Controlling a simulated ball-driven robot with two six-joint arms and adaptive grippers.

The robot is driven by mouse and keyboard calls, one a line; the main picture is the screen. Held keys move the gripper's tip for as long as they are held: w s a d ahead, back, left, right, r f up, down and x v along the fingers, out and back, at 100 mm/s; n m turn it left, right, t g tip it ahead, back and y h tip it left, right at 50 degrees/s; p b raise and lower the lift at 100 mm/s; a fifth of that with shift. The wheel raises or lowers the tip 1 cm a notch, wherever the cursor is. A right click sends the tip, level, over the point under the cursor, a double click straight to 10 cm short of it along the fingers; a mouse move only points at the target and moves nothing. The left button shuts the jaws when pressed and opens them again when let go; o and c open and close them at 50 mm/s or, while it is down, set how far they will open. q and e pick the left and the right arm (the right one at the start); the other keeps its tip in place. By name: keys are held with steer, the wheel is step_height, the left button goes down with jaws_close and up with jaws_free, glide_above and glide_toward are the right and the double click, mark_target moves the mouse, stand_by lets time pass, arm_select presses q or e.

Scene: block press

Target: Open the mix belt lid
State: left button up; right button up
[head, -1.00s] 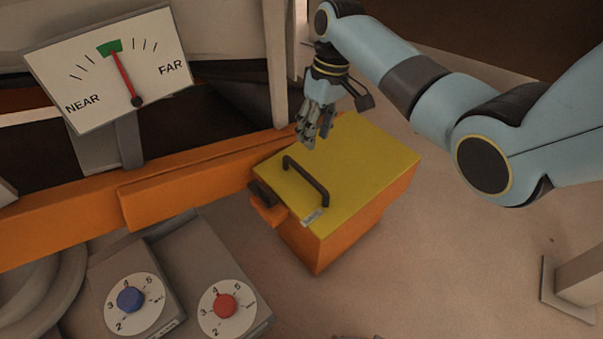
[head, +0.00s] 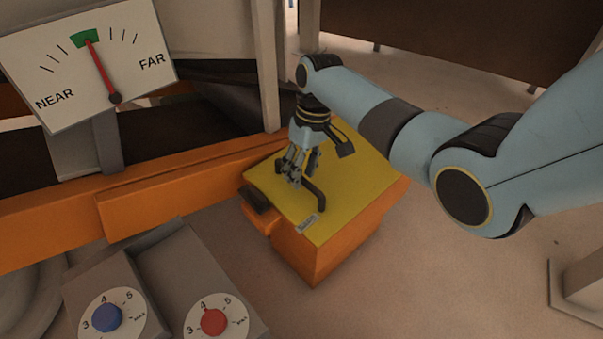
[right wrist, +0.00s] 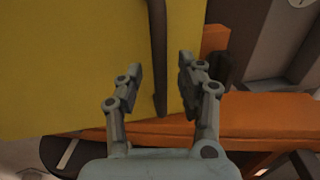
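The mix belt lid (head: 358,170) is a flat yellow cover, lying closed on an orange box (head: 330,248). A dark bar handle (head: 317,196) stands on the lid near its left edge. My right gripper (head: 295,183) is pointed down at the handle and hides its upper part. In the right wrist view the lid (right wrist: 70,60) fills the left side, and the handle (right wrist: 158,50) runs between the two fingers of my right gripper (right wrist: 160,75). The fingers are open, with gaps on both sides of the handle. My left gripper is not in view.
An orange beam (head: 150,200) runs left from the box. A NEAR/FAR gauge (head: 95,60) stands behind it. A blue knob (head: 107,318) and a red knob (head: 213,322) sit on grey panels at the front left.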

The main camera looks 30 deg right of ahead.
steer(key=shift+c, duration=0.2)
jaws_close()
stand_by(0.4)
